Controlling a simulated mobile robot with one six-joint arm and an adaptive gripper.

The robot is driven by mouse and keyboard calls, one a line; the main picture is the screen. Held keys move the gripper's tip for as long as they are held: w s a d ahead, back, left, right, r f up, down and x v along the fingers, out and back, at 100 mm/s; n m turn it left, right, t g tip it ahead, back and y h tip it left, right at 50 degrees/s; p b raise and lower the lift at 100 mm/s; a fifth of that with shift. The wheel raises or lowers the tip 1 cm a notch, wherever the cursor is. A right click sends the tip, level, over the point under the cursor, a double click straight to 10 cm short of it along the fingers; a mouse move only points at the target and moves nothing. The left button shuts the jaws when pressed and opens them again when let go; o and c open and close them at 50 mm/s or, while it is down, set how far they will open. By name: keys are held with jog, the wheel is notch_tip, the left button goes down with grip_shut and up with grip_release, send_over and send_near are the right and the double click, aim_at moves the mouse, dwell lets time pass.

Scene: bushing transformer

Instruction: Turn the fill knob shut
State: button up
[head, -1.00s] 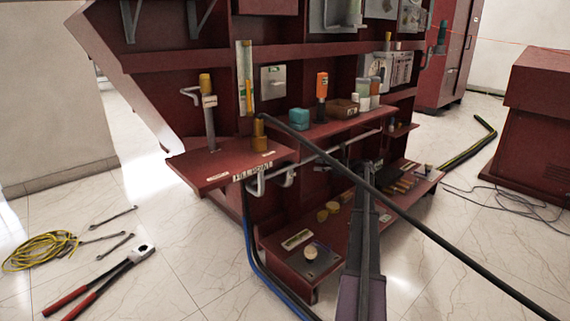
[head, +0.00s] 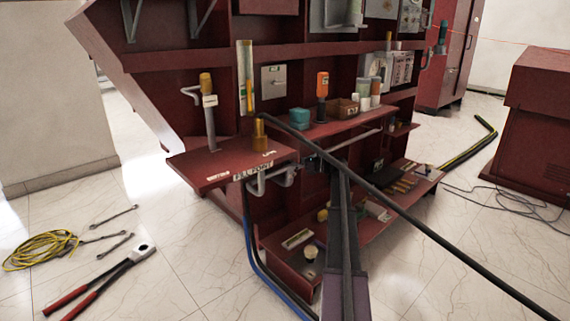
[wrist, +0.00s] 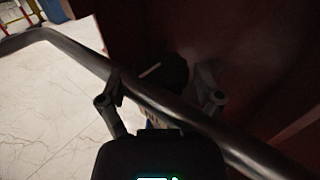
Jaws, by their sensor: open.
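A dark round knob (wrist: 168,72) with a short pale line on its face shows in the wrist view, beyond the fingers of my gripper (wrist: 160,86). It looks like the fill knob, but it is in deep shade. My gripper is open, one finger on each side of the knob in the picture; I cannot tell whether they touch it. In the head view my gripper (head: 314,162) is small and dark, right of the "FILL POINT" label (head: 253,171) and the pale pipe (head: 272,178) under the shelf. I cannot make out the knob there.
A long dark bar (head: 430,231) crosses in front of the red cabinet and my arm. A dark bar (wrist: 75,58) also crosses the wrist view, close to the gripper. The red shelf (head: 205,170) juts out at left. Tools and a yellow cable (head: 40,250) lie on the floor.

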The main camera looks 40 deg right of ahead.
jog(key=shift+x, duration=1.45)
jog(key=c, duration=0.9)
jog(key=shift+a, duration=0.3)
jog(key=shift+c, duration=0.3)
jog(key=shift+d, duration=0.25)
jog(key=shift+s+d, duration=0.15)
jog(key=shift+s, duration=0.1)
jog(key=o, duration=1)
jog(key=shift+c, duration=0.2)
jog(key=shift+w, duration=0.1)
